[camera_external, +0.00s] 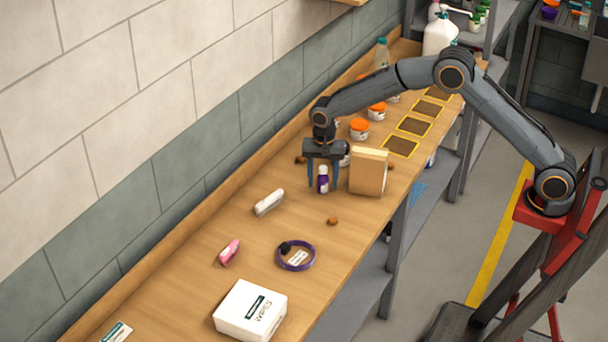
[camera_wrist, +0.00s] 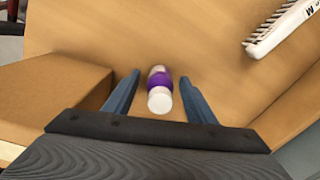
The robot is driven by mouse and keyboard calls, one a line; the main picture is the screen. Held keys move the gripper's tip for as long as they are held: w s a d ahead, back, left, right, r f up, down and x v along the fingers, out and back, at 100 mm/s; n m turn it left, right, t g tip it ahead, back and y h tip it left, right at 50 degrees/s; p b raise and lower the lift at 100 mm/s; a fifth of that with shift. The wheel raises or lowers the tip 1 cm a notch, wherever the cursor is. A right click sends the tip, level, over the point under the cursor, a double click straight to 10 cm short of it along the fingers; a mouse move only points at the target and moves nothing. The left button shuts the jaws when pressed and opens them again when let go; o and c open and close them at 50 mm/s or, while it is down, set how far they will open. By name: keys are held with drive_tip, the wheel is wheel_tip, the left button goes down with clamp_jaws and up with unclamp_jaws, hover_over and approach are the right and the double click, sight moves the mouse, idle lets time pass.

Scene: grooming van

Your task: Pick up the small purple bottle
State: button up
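The small purple bottle (camera_external: 323,180) stands upright on the wooden counter, with a white cap. In the wrist view the bottle (camera_wrist: 160,86) shows between the two blue fingers, with a gap on each side. My gripper (camera_external: 323,187) points down over the bottle with its fingers open on either side of it. In the wrist view the gripper (camera_wrist: 160,92) is open and does not touch the bottle. How far the fingertips are from the counter I cannot tell.
A cardboard box (camera_external: 368,171) stands close on the right of my gripper. A white brush (camera_external: 269,202), a brown crumb (camera_external: 333,221), a purple collar (camera_external: 296,256), a pink item (camera_external: 229,252) and a wipes box (camera_external: 251,311) lie nearer. Orange-lidded jars (camera_external: 360,127) stand behind.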

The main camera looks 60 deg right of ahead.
drive_tip(key=c, duration=1.1)
drive_tip(key=shift+r, duration=0.15)
